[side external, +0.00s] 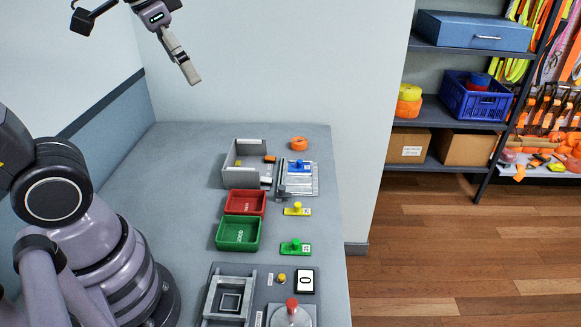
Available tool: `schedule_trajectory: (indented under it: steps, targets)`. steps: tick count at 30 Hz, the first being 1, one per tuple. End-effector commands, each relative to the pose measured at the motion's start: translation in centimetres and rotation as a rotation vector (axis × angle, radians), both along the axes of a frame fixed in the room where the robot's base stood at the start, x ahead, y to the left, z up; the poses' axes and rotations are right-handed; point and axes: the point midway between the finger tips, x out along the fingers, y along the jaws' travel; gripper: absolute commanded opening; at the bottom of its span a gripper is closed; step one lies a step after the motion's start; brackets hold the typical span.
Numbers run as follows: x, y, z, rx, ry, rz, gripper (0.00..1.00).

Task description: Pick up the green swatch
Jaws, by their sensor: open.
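The green swatch (295,247) lies flat on the grey table, right of the green tray. It has a raised green knob and a small white label at its right end. My gripper (190,76) is high above the back of the table at the upper left, far from the swatch. It is open and seen from the side, so its fingers overlap in this view. Nothing shows between them.
A green tray (239,246) and a red tray (245,203) stand left of the swatch. A yellow knobbed swatch (297,210) lies behind it. A blue one (299,166) sits on a metal plate farther back. A fixture (231,302) and a red-knobbed device (291,313) are in front.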

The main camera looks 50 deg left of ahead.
Motion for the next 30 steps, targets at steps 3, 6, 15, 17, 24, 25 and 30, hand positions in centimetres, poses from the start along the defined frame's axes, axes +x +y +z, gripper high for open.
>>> schedule_trajectory:
  steps: [3, 6, 15, 17, 24, 25, 30]
  targets:
    - [-3.6, 1.1, -0.2, -0.030, -0.075, 0.108, 1.00]
    - [-5.3, 1.5, -0.7, -0.049, -0.112, 0.167, 1.00]
    - [-6.3, 1.7, -1.1, -0.061, -0.132, 0.201, 0.64]
    - [-6.2, 1.7, -1.1, -0.060, -0.132, 0.200, 0.56]
    - [-6.2, 1.7, -1.0, -0.060, -0.132, 0.199, 0.51]
    - [-6.2, 1.7, -1.0, -0.060, -0.132, 0.198, 0.51]
    - [-5.5, 1.4, -1.3, -0.067, -0.125, 0.192, 0.51]
